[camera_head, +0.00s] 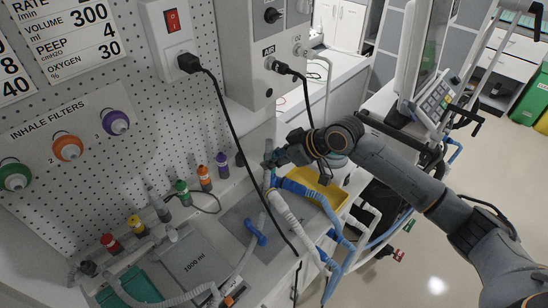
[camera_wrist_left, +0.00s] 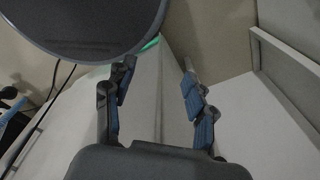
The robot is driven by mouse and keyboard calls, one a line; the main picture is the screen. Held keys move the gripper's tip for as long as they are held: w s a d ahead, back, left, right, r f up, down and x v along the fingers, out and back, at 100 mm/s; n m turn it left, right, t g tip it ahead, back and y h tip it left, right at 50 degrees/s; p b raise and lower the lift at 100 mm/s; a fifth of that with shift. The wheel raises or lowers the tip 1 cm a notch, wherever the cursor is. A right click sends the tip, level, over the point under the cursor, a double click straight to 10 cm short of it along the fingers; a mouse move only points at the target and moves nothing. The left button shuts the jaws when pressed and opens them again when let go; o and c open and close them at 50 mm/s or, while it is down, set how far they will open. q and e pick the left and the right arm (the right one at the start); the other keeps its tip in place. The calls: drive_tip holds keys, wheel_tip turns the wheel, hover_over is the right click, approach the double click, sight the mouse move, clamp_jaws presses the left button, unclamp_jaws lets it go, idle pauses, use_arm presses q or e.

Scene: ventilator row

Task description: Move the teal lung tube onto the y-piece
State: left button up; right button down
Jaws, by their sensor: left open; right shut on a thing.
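My right gripper (camera_head: 272,158) is shut at the upper end of a pale grey corrugated tube, beside a small teal part (camera_head: 268,150). The teal part seems to be the lung tube's end; the fingers and dark wrist hide much of the grip. The pale tube (camera_head: 257,212) hangs down from there towards the tray. A blue branched fitting (camera_head: 255,233), possibly the y-piece, lies on the grey mat below; I cannot tell whether it is joined to a tube. My left gripper (camera_wrist_left: 157,88) is open and empty in the left wrist view, and out of the head view.
White and blue hoses (camera_head: 298,228) lie right of the mat, near a yellow tray (camera_head: 322,190). A black cable (camera_head: 228,105) hangs across the bench. A 1000 ml block (camera_head: 193,262) and teal pad (camera_head: 135,287) sit at lower left.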

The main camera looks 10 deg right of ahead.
drive_tip(key=shift+f+b, duration=0.6)
drive_tip(key=shift+f, duration=0.6)
drive_tip(key=shift+s+f, duration=0.2)
drive_tip(key=shift+f, duration=0.15)
idle(0.6)
drive_tip(key=c, duration=1)
unclamp_jaws()
drive_tip(key=shift+o, duration=0.2)
drive_tip(key=shift+w+r, duration=0.1)
drive_tip(key=shift+w, duration=0.1)
